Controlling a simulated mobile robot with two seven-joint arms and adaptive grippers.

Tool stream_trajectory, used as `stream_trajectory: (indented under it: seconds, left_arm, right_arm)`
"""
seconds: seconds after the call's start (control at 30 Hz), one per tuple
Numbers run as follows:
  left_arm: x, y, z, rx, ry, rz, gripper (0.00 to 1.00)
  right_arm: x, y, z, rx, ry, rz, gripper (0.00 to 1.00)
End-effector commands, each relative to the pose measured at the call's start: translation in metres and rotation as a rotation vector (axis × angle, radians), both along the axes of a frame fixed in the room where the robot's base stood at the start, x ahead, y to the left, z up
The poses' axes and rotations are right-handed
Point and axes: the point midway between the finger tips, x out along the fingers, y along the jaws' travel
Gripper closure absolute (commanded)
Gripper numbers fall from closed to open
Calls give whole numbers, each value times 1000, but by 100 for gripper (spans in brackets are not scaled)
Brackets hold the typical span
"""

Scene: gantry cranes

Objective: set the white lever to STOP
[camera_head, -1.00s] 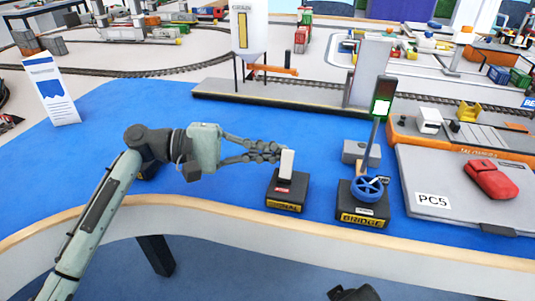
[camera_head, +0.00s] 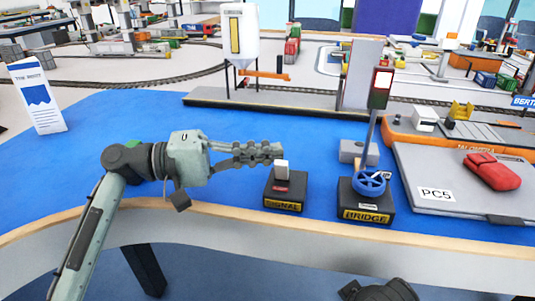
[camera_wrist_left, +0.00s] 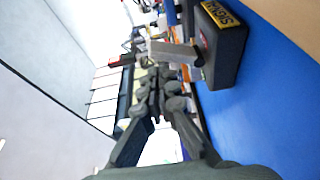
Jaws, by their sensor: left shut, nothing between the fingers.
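The white lever (camera_head: 282,171) stands on a dark box labelled SIGNAL (camera_head: 285,192) near the table's front edge. It looks short in the head view. The wrist view shows the lever (camera_wrist_left: 173,51) sticking out from the box (camera_wrist_left: 222,42). My left gripper (camera_head: 274,152) is shut and empty, its fingertips just above and behind the lever's top in the picture. I cannot tell whether they touch it. The lever's position marks are too small to read.
A BRIDGE box (camera_head: 365,200) with a blue handwheel (camera_head: 370,183) stands close to the right of the SIGNAL box. Farther right is a grey PC5 platform (camera_head: 430,165) with a red bundle (camera_head: 492,171). The blue table left of my gripper is mostly clear, with a standing card (camera_head: 38,97).

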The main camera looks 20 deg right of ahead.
Motion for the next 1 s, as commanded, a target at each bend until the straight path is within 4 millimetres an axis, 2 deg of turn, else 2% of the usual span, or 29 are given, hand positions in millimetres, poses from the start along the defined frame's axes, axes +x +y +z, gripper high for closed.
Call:
stream_trajectory:
  seconds: [0.2, 0.33, 0.8, 1.0]
  left_arm:
    - [1, 0, -1, 1, 2, 1, 100]
    - [4, 10, -1, 2, 3, 3, 100]
    - [27, 98, -2, 2, 1, 3, 100]
    - [31, 115, -2, 2, 0, 1, 100]
  right_arm:
    - [1, 1, 0, 2, -5, 2, 100]
    - [1, 1, 0, 2, -5, 2, 100]
    - [2, 1, 0, 2, -6, 2, 100]
    - [2, 1, 0, 2, -6, 2, 100]
